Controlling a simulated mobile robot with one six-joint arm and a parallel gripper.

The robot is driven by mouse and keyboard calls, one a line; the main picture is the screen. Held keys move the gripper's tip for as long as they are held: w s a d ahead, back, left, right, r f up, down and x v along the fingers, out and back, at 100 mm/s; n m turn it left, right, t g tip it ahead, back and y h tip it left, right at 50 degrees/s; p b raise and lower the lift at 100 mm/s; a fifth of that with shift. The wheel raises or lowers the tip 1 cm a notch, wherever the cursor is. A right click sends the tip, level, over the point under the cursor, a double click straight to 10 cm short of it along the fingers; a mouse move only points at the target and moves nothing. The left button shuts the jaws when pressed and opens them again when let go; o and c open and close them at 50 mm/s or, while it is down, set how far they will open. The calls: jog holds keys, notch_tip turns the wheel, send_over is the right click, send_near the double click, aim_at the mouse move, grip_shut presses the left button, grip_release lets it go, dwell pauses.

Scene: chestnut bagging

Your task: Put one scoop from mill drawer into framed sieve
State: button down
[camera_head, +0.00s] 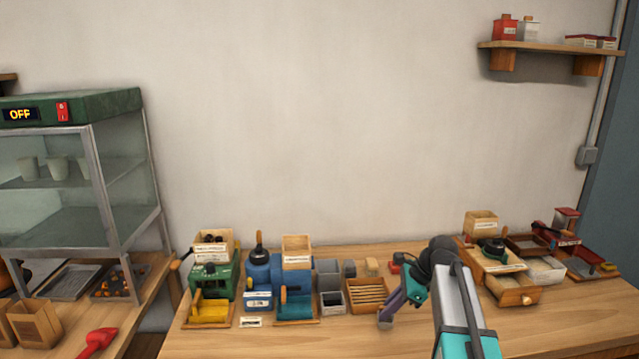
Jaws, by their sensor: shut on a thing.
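My gripper (408,292) is in the middle right of the view, pointing down and to the left above the table. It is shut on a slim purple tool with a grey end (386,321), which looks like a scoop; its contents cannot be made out. The wooden mill (485,260) stands to the right of my arm. Its drawer (512,291) is pulled out at the front, with a round knob. Behind and right of the drawer lies a wooden-framed tray with a pale surface (562,272), possibly the framed sieve. Another dark-framed tray (525,238) lies behind it.
Left of my gripper stand a slatted wooden box (368,308), a small grey bin (332,312), a blue machine (262,277) and a green machine (223,283). A red-ended device (563,236) stands far right. The table front (350,343) is bare. A glass cabinet (130,190) is at left.

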jog(key=s+a+r+n+g, duration=0.1)
jog(key=s+a+n+g, duration=0.2)
jog(key=n, duration=0.6)
jog(key=s+g, duration=0.1)
jog(key=s, duration=0.1)
jog(key=shift+s+h, duration=0.3)
jog(key=shift+s, duration=0.1)
jog(key=shift+r, duration=0.1)
jog(key=shift+d, duration=0.1)
jog(key=shift+d, duration=0.3)
jog(key=shift+a, duration=0.15)
